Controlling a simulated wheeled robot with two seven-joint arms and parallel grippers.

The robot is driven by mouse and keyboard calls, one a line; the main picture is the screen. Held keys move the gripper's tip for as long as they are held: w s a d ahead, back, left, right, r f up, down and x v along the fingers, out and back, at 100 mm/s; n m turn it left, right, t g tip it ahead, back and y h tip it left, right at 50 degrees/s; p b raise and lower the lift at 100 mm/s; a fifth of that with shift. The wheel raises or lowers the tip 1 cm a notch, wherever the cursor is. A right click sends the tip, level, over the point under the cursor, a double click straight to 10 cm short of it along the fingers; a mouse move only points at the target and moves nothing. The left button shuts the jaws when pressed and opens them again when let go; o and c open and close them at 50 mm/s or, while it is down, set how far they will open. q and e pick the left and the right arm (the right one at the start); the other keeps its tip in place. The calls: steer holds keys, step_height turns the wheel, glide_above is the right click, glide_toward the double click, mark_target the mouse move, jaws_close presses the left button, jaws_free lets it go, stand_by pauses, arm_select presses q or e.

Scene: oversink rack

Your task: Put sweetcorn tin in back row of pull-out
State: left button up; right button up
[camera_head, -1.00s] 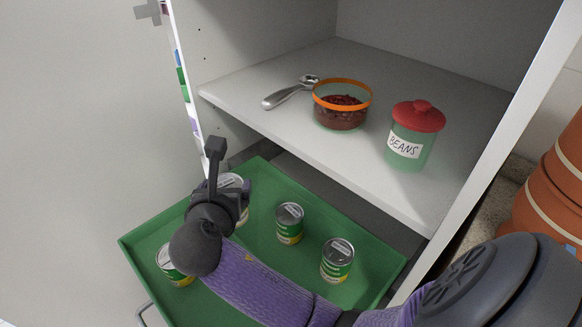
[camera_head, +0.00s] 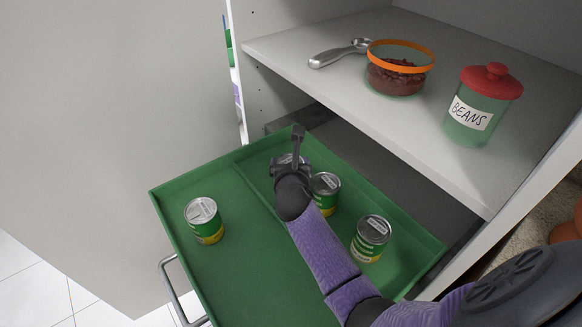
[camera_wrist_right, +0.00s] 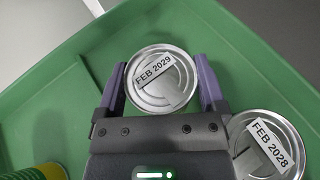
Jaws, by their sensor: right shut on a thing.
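The green pull-out tray (camera_head: 180,250) holds several tins with green and yellow labels. My right gripper (camera_head: 291,163) is low over the tray's back part, shut on a sweetcorn tin (camera_head: 283,159). In the right wrist view, that tin (camera_wrist_right: 162,80) stands between the two fingers, its lid reading FEB 2029. A second tin (camera_head: 326,182) stands close beside it; its lid (camera_wrist_right: 268,148) reads FEB 2028. A third tin (camera_head: 371,228) is further right in roughly the same line. Another tin (camera_head: 203,212) stands apart at the left. My arm hides most of the held tin's side. My left gripper is not in view.
A white shelf (camera_head: 400,140) overhangs the back of the tray. On it are a metal scoop (camera_head: 335,55), a glass bowl with orange rim (camera_head: 399,72) and a red-lidded BEANS jar (camera_head: 478,110). The tray's left-front part is mostly bare.

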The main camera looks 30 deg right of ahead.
steer(key=shift+r, duration=0.15)
steer(key=o, duration=1.2)
steer(key=shift+s+a+r, duration=0.1)
steer(key=shift+s+r, duration=0.05)
steer(key=p+v, duration=0.5)
steer(key=v, duration=0.6)
steer(key=shift+s+a, duration=0.2)
steer(key=shift+s, duration=0.05)
